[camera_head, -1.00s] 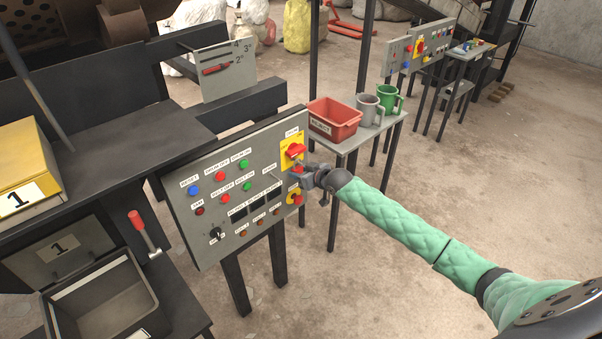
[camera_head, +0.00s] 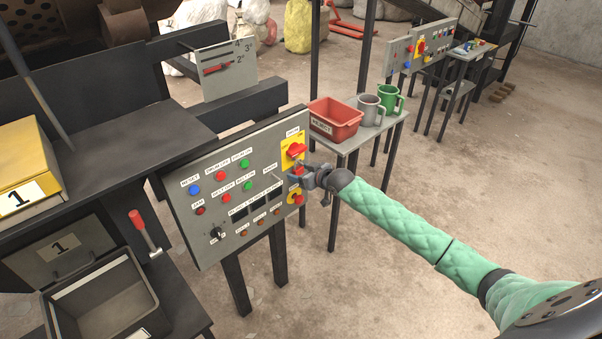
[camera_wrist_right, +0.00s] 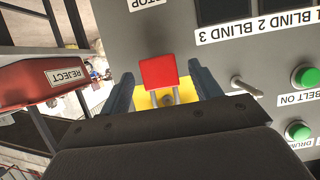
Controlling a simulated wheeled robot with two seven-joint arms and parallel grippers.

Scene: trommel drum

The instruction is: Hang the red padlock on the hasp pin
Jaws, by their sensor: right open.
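The red padlock (camera_wrist_right: 159,72) shows as a red block between the two fingers of my right gripper (camera_wrist_right: 161,88) in the right wrist view. The fingers are open, with a gap on each side of it. In the head view the padlock (camera_head: 297,170) is a small red patch beside my right gripper (camera_head: 306,177), just below the red rotary handle (camera_head: 295,150) on its yellow plate. A small grey round part (camera_wrist_right: 167,99) shows against the yellow; I cannot tell whether it is the hasp pin or whether the shackle is around it. My left gripper is out of view.
The grey control panel (camera_head: 217,205) carries several buttons and toggle switches close to my right gripper. A red reject bin (camera_head: 335,119), a grey mug (camera_head: 370,108) and a green mug (camera_head: 389,99) stand on a side table.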

